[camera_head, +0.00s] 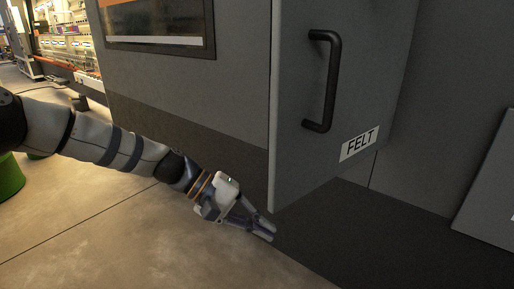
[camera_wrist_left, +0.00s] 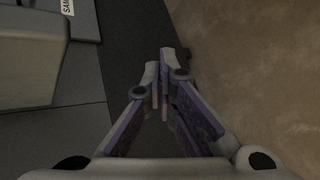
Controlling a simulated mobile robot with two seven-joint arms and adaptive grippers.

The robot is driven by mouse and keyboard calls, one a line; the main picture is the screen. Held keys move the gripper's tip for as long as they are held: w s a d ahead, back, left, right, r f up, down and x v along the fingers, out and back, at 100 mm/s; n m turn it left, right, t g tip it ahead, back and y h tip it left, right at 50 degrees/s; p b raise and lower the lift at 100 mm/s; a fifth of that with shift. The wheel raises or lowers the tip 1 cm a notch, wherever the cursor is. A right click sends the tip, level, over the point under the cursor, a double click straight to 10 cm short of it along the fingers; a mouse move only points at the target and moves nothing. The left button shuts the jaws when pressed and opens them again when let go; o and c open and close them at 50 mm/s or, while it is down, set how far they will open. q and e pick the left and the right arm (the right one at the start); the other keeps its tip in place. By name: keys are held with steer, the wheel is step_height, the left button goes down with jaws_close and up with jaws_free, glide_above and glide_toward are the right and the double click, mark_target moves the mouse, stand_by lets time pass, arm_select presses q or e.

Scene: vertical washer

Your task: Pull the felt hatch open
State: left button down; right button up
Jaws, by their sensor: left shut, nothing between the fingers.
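The felt hatch (camera_head: 345,75) is a grey panel with a white FELT label (camera_head: 359,145) low on its face. It appears to stand out at an angle from the grey machine front in the head view. Its black bar handle (camera_head: 333,80) is upright, with nothing touching it. My left gripper (camera_head: 271,231) is low, just below the hatch's lower left corner in the picture, and apart from the handle. Its fingers are shut and empty; they also show in the left wrist view (camera_wrist_left: 163,78), pointing along the dark machine base. My right gripper is out of view.
The machine front (camera_head: 190,85) has a dark window (camera_head: 160,27) at upper left and a dark lower band. Another grey panel (camera_head: 490,185) shows at far right. A green round object (camera_head: 10,177) stands at left. Bare floor (camera_head: 130,235) lies in front.

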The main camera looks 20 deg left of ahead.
arm_select(q)
steer(key=a+r+m+t+h, duration=0.15)
steer(key=a+r, duration=0.35)
steer(key=r, duration=0.5)
steer(key=a+r+m+h+b, duration=0.1)
steer(key=a+r+h, duration=0.3)
steer(key=r, duration=0.6)
steer(key=a+r+m+t+h, duration=0.1)
steer(key=a+r, duration=0.4)
steer(key=r, duration=0.5)
steer(key=d+p, duration=0.1)
steer(key=d, duration=1.1)
steer(key=shift+w+d+f+p, duration=0.25)
steer(key=shift+w+d+p, duration=0.05)
steer(key=shift+w, duration=0.05)
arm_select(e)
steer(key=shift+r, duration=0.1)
arm_select(q)
steer(key=shift+d+g, duration=0.1)
steer(key=shift+g, duration=0.15)
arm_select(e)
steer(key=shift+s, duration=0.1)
